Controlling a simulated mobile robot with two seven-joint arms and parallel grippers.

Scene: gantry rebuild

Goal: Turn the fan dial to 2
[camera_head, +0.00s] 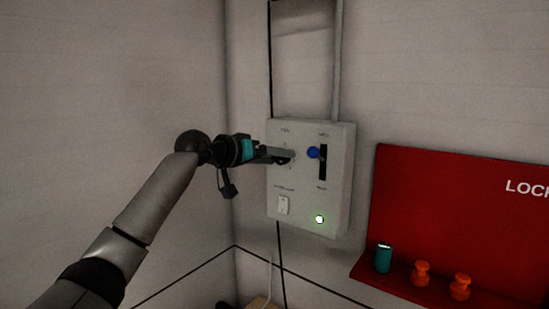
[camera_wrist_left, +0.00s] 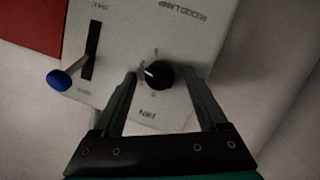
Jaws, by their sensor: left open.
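The fan dial (camera_wrist_left: 159,75) is a round black knob with a white pointer mark, on the pale control box (camera_head: 309,205). My left gripper (camera_head: 285,155) is at the box face and covers most of the dial in the head view. In the left wrist view, my left gripper (camera_wrist_left: 160,85) is open, with one finger on each side of the dial. I cannot tell whether the fingers touch it. The small markings around the dial are too blurred to read. My right gripper is not in view.
A blue-knobbed lever (camera_head: 313,152) in a black slot is close to the right of my gripper. A red board (camera_head: 440,200) holds a teal cylinder (camera_head: 383,258) and orange pieces.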

